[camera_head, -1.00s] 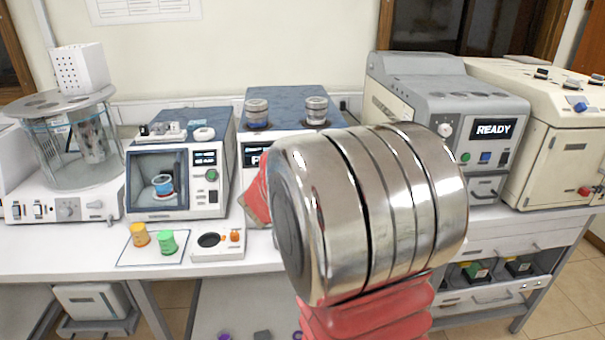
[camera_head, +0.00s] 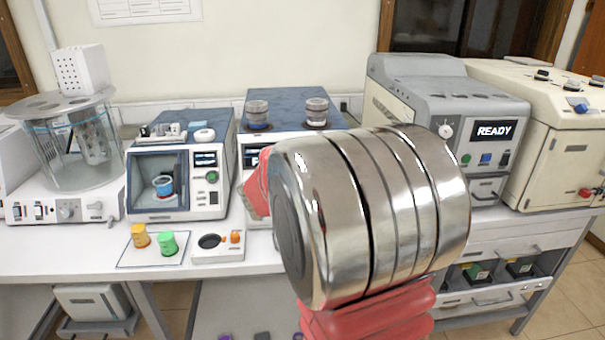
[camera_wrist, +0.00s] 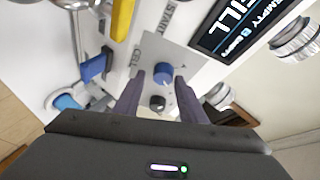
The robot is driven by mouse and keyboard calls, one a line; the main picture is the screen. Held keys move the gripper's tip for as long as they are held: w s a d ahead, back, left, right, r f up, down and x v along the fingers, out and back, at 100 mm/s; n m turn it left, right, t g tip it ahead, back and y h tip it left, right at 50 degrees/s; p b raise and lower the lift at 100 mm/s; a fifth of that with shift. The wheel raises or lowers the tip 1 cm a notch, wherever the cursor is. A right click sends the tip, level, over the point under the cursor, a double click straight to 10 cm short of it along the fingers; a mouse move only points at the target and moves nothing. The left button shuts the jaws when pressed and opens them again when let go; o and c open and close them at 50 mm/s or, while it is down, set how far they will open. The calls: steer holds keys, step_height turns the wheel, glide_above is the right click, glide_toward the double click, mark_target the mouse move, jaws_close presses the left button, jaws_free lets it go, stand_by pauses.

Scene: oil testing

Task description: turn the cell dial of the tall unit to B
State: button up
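The tall unit (camera_head: 285,97), with a blue-grey top, stands at mid-bench in the head view, its front mostly hidden behind my silver arm. In the wrist view its white front shows a grey plate marked CELL and START. A blue knob (camera_wrist: 163,73) sits on this plate by the CELL mark, with a black knob (camera_wrist: 157,103) nearer to me. My gripper (camera_wrist: 160,84) is open, its two dark fingers on either side of the knobs, with gaps showing. Whether the tips reach level with the blue knob is unclear. The dial's pointer setting is not readable.
A lit display (camera_wrist: 232,28) and a silver round part (camera_wrist: 295,40) lie to the right in the wrist view. A yellow handle (camera_wrist: 122,18) and a blue lever (camera_wrist: 95,67) are to the left. In the head view, a small white device (camera_head: 218,247) sits at the bench front.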

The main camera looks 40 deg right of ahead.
steer(key=shift+o, duration=0.6)
steer(key=shift+w+a, duration=0.1)
steer(key=shift+a+r, duration=0.1)
steer(key=v, duration=1.3)
steer(key=shift+s+a, duration=0.2)
steer(key=shift+s, duration=0.1)
